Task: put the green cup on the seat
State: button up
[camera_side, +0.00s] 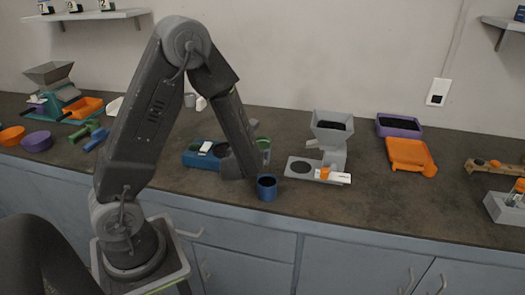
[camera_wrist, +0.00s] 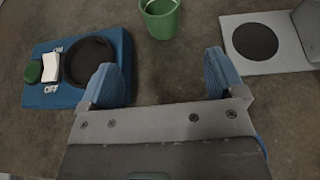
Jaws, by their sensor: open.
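The green cup (camera_wrist: 160,18) stands upright on the counter at the top middle of the wrist view. It also shows behind my arm in the side view (camera_side: 263,146), partly hidden. A blue base (camera_wrist: 50,93) with a dark round seat (camera_wrist: 88,62) and an OFF-marked switch is at left in the wrist view; the arm partly hides it in the side view (camera_side: 197,159). My gripper (camera_wrist: 160,62) is open, with two blue fingertips apart and nothing between them. The cup is beyond the fingertips, apart from them.
An orange tray (camera_side: 410,155) and purple tray (camera_side: 399,127) lie farther right. Bare counter surrounds the green cup.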

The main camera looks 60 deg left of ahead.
aim_at(261, 147)
jog(key=shift+w+a+f, duration=0.15)
jog(key=shift+w+f, duration=0.1)
jog(key=shift+w, duration=0.05)
jog(key=x, duration=0.7)
jog(key=shift+x, duration=3.1)
jog(key=shift+r, duration=0.15)
jog(key=c, duration=1.1)
